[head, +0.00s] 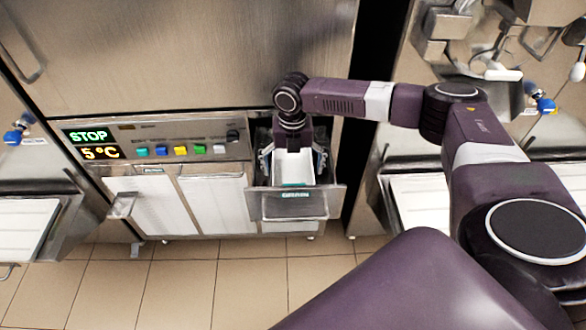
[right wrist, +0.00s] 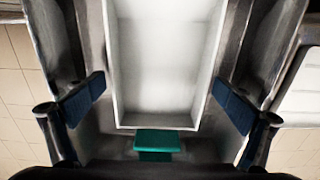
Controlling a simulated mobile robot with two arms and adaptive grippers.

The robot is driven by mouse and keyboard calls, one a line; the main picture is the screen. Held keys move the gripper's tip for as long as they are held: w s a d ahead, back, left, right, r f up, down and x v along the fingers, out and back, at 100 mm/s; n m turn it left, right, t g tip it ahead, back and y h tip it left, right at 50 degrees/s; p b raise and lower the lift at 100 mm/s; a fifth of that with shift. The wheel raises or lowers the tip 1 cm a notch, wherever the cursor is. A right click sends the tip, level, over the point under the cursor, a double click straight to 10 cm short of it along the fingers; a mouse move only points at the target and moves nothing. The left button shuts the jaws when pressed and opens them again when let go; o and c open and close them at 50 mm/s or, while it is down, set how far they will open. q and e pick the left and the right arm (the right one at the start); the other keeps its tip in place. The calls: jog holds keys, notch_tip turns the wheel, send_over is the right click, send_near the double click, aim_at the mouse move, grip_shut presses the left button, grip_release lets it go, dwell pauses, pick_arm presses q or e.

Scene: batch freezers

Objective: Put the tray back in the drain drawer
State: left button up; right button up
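The drain drawer (head: 295,206), marked DRAIN on its front, stands pulled out of the machine. The white tray (head: 293,166) is an oblong, empty box within the drawer's outline; I cannot tell whether it rests on the drawer's floor. My right gripper (head: 293,152) points down over the drawer and the tray. In the right wrist view the tray (right wrist: 165,60) lies between the spread fingers with blue pads (right wrist: 160,102), with a gap on each side. A green tab (right wrist: 157,142) shows at the tray's end. My left gripper is out of view.
The machine's panel (head: 155,138) with a STOP and 5°C display and coloured buttons is left of the drawer. White-fronted compartments (head: 215,203) sit below it. Similar machines stand at left and right, beyond dark gaps. Tiled floor (head: 190,285) is clear in front.

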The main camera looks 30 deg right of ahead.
aim_at(293, 177)
jog(key=shift+r, duration=0.15)
notch_tip(293, 177, up, 12)
dwell(0.6)
